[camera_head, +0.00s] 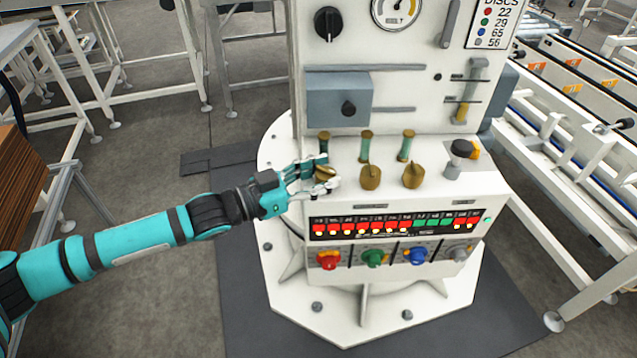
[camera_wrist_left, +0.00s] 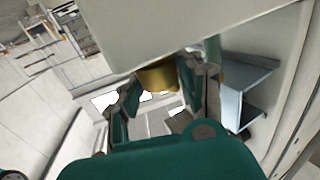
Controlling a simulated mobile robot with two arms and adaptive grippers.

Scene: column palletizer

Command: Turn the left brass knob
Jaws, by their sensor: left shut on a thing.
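The left brass knob (camera_head: 325,172) is the leftmost of three brass knobs in a row on the white console's sloped ledge. My left gripper (camera_head: 322,178) reaches in from the left and is shut on this knob, with its fingers on both sides. In the left wrist view the brass knob (camera_wrist_left: 157,76) sits between the two fingers of the gripper (camera_wrist_left: 158,90). The fingers partly hide the knob in the head view. The middle brass knob (camera_head: 370,177) and the right brass knob (camera_head: 413,175) stand free to the right. My right gripper is not in view.
Green-and-brass posts (camera_head: 366,146) rise behind the knobs. A black-capped button (camera_head: 460,151) stands at the ledge's right. Below are red and green keys (camera_head: 390,226) and coloured knobs, including a red one (camera_head: 328,259). A grey box (camera_head: 338,99) juts out above the ledge.

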